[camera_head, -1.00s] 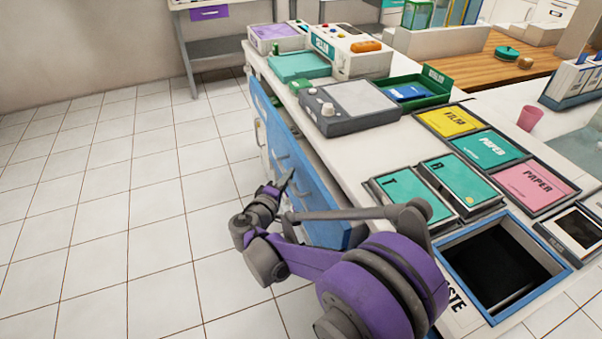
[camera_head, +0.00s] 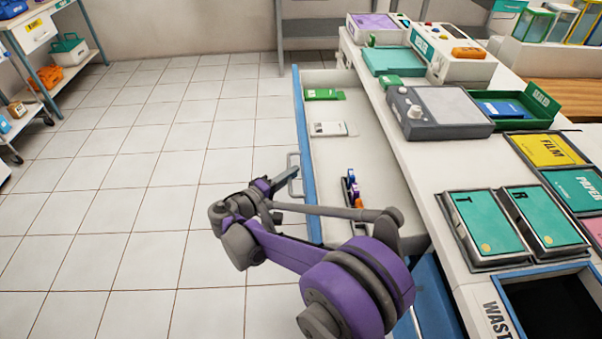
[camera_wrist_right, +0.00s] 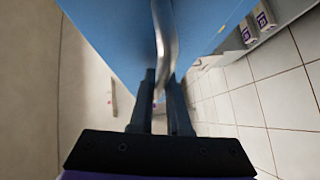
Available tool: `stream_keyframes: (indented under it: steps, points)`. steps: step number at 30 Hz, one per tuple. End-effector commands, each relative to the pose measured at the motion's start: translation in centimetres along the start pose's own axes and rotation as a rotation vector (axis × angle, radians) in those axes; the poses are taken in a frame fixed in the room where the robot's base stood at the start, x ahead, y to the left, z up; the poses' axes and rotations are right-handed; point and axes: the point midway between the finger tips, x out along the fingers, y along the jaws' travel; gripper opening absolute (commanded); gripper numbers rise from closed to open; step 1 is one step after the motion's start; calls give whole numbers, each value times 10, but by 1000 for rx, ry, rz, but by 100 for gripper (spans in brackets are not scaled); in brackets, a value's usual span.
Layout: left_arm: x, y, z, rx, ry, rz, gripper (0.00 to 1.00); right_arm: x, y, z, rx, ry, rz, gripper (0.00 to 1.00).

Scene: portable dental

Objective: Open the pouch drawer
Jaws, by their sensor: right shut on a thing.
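The pouch drawer (camera_head: 320,160) stands pulled out from the counter in the head view, with its white inside showing. Its blue front faces left. A metal handle (camera_head: 294,175) is on that front, and it also shows in the right wrist view (camera_wrist_right: 164,40). My right gripper (camera_head: 283,183) is at the handle, and in the wrist view its two dark fingers (camera_wrist_right: 160,95) are shut on the bar. Inside the drawer are a green packet (camera_head: 324,94), a white labelled packet (camera_head: 328,128) and some small blue and orange items (camera_head: 353,188). My left gripper is not in view.
The white counter (camera_head: 420,165) borders the drawer on the right, with a grey device (camera_head: 438,112), teal boxes (camera_head: 485,225) and a waste opening (camera_head: 550,305). Open tiled floor (camera_head: 150,180) lies left of the drawer. A shelf cart (camera_head: 50,60) stands far left.

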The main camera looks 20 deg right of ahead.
Motion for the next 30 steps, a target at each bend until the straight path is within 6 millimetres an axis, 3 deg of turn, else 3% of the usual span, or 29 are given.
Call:
stream_keyframes:
  steps: [12,13,17,26,30]
  points:
    - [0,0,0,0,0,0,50,-2,0,-2,0,1,1,0]
    - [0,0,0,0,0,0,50,-1,0,-2,0,1,1,20]
    - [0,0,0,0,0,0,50,-1,0,-2,0,1,1,44]
    - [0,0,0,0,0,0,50,-2,0,-2,0,0,1,44]
    - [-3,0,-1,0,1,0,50,-14,0,-2,0,2,0,44]
